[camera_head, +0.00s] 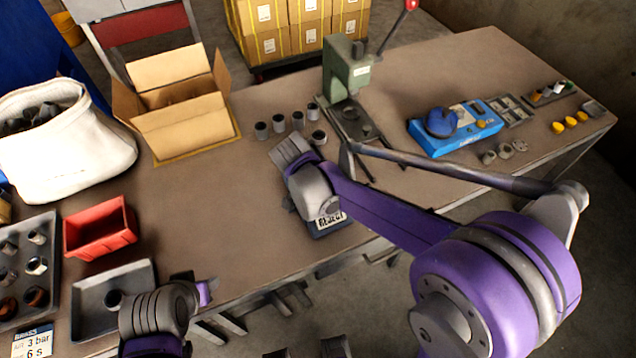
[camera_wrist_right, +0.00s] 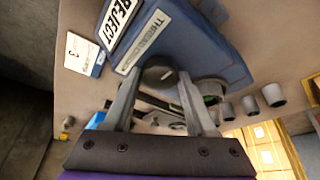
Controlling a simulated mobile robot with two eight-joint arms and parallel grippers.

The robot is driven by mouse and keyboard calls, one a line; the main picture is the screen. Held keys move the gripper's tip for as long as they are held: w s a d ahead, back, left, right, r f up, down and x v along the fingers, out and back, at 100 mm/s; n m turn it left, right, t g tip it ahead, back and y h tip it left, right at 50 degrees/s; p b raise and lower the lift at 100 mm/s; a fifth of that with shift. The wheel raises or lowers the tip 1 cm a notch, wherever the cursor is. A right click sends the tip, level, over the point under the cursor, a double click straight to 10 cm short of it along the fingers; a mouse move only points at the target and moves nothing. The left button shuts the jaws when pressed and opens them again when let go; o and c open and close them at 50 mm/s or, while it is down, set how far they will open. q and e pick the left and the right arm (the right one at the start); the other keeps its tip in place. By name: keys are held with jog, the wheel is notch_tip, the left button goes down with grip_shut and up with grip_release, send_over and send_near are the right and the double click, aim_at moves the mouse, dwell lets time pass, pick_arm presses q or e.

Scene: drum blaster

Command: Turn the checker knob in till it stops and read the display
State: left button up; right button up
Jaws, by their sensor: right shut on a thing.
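The blue checker (camera_wrist_right: 185,42) fills the upper middle of the right wrist view. Its white display (camera_wrist_right: 118,20) reads REJECT. In the head view the checker's display (camera_head: 331,218) shows at the table's front edge, with most of the checker hidden under my right arm. The dark round knob (camera_wrist_right: 158,77) has a pale mark. My right gripper (camera_wrist_right: 160,84) is shut on the knob, one finger on each side. My left gripper (camera_head: 205,292) is over the front left of the table near a grey tray; its fingers cannot be made out.
Several grey cups (camera_head: 297,121) stand behind the checker, beside a green lever press (camera_head: 347,70). A blue device (camera_head: 455,128) lies to the right. An open carton (camera_head: 180,100), a red bin (camera_head: 99,228) and a grey tray (camera_head: 90,318) stand left. The table's middle left is clear.

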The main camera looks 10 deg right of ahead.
jog(key=shift+d, duration=0.1)
dwell(0.6)
jog(key=o, duration=1.4)
jog(key=shift+w, duration=0.1)
jog(key=shift+c, duration=0.2)
jog(key=v, duration=1.1)
jog(key=shift+p, duration=0.4)
